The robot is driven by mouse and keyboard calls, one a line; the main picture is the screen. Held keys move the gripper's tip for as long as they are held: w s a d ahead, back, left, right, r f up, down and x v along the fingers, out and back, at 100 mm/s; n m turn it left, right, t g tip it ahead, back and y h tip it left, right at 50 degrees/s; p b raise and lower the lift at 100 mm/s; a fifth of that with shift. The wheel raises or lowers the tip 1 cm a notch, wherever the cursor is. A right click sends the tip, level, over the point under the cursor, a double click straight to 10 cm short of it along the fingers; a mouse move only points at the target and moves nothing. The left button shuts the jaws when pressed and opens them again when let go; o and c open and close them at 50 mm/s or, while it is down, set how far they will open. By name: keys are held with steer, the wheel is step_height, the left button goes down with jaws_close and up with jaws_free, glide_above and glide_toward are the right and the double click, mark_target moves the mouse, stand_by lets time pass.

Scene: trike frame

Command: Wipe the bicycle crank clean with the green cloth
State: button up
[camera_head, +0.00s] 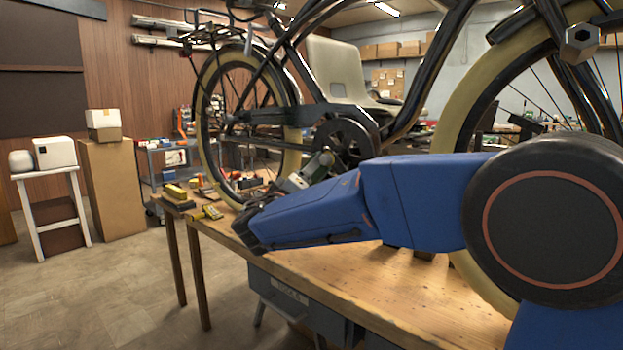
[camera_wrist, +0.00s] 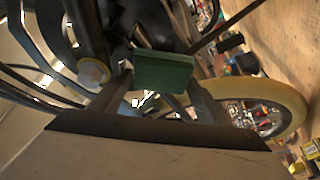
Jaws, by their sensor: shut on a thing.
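My gripper (camera_wrist: 161,78) is shut on the green cloth (camera_wrist: 165,70), which looks like a small folded block between the fingertips in the wrist view. In the head view my gripper (camera_head: 304,176) is beyond my blue forearm, low beside the bicycle's drive side. The bicycle crank (camera_head: 346,140), with its dark round chainring, is just above and right of the gripper there. My arm hides the area below it. In the wrist view dark bicycle parts lie close behind the cloth. I cannot tell whether the cloth touches the crank.
The bicycle stands on a wooden workbench (camera_head: 400,290). Its rear wheel (camera_head: 207,125) is left of the gripper, its front wheel (camera_head: 480,100) to the right. Small tools and a yellow item (camera_head: 212,212) lie at the bench's left end. The front of the bench top is mostly clear.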

steer(key=shift+w+a+r, duration=0.15)
steer(key=shift+a+r, duration=0.15)
steer(key=s+d+f, duration=0.3)
steer(key=d+f, duration=0.1)
steer(key=shift+f, duration=0.3)
stand_by(0.7)
steer(key=s+a, duration=0.3)
steer(key=s, duration=0.1)
steer(key=shift+s+a, duration=0.3)
steer(key=shift+s, duration=0.1)
stand_by(0.3)
steer(key=shift+s+a, duration=0.1)
steer(key=shift+s+a, duration=0.8)
steer(key=shift+s, duration=0.25)
